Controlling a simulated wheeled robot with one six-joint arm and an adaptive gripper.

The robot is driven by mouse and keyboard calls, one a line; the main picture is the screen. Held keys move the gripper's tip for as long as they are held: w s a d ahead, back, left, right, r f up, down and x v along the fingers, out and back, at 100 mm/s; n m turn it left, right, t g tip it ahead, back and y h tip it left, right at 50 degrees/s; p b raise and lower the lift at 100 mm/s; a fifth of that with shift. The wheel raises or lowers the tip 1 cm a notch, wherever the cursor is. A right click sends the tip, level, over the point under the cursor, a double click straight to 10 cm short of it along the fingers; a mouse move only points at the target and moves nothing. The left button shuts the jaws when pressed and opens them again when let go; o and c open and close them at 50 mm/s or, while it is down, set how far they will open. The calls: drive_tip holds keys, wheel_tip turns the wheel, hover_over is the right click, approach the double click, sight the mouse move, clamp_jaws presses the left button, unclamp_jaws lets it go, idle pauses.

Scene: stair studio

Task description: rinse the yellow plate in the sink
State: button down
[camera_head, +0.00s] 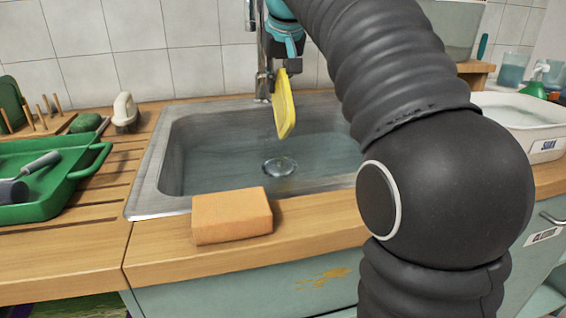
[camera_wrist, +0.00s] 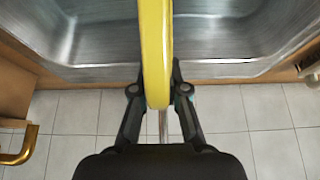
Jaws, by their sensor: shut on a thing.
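The yellow plate (camera_head: 284,104) hangs on edge, tilted, over the sink basin. In the wrist view the plate (camera_wrist: 156,50) shows edge-on as a yellow band between the fingers. My gripper (camera_head: 286,68) is shut on the plate near its upper rim; in the wrist view the fingers (camera_wrist: 159,92) press on both sides of it. The metal sink (camera_head: 190,150) is set in the wooden counter, with a round drain (camera_head: 280,167) below the plate. The tap (camera_head: 262,75) stands behind the plate, partly hidden by my gripper. I cannot tell whether water is running.
An orange sponge (camera_head: 232,215) lies on the counter's front edge. A green tray (camera_head: 62,180) with a dark-headed utensil is at the left, with a brush (camera_head: 125,110) behind. A white tub (camera_head: 525,125) stands at the right. A tiled wall (camera_head: 160,50) closes the back.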

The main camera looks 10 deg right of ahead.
drive_tip(key=shift+r, duration=3.15)
drive_tip(key=shift+w+r, duration=0.15)
drive_tip(key=shift+r, duration=1.9)
